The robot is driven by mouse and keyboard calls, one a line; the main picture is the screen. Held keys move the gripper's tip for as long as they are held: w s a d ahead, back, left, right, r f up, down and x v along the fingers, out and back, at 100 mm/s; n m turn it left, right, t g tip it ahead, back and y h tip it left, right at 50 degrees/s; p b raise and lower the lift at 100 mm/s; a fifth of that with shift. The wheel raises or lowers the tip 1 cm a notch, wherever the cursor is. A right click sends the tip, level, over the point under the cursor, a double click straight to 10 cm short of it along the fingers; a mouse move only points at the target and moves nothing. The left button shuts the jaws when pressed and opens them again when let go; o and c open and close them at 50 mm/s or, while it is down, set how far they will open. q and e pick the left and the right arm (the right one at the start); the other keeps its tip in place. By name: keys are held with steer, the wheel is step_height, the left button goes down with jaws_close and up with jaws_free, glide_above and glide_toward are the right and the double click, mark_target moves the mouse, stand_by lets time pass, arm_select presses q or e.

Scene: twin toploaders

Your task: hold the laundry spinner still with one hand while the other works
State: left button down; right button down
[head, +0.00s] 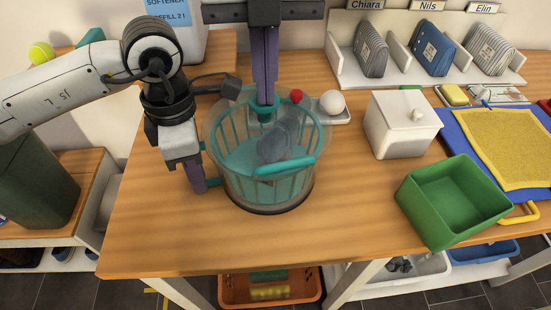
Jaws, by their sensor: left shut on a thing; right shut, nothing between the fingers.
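The laundry spinner (236,188) stands on the wooden table. It is a clear tub with a teal slatted basket inside and a dark base ring. A grey cloth (277,140) lies in the basket, and a teal bar (285,166) crosses its front rim. My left gripper (204,184) is at the spinner's left side, shut on a small teal side handle (213,182). My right gripper (265,96) points down from above at the back of the basket, shut and empty, close to a teal part. I cannot tell whether its tips touch that part.
A white lidded box (401,126) and an open green bin (453,200) stand to the right. A red ball (296,96) and a white ball (332,102) sit behind the spinner. A named rack (430,72) stands at the back. The table front is clear.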

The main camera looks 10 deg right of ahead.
steer(key=shift+f, duration=0.6)
steer(key=shift+r, duration=1.3)
arm_select(q)
steer(key=c, duration=1.7)
jaws_free()
steer(key=shift+o, duration=0.2)
arm_select(e)
step_height(320, 180, up, 6)
arm_select(q)
steer(key=shift+r, duration=0.1)
step_height(320, 180, up, 12)
steer(key=shift+w+f, duration=0.1)
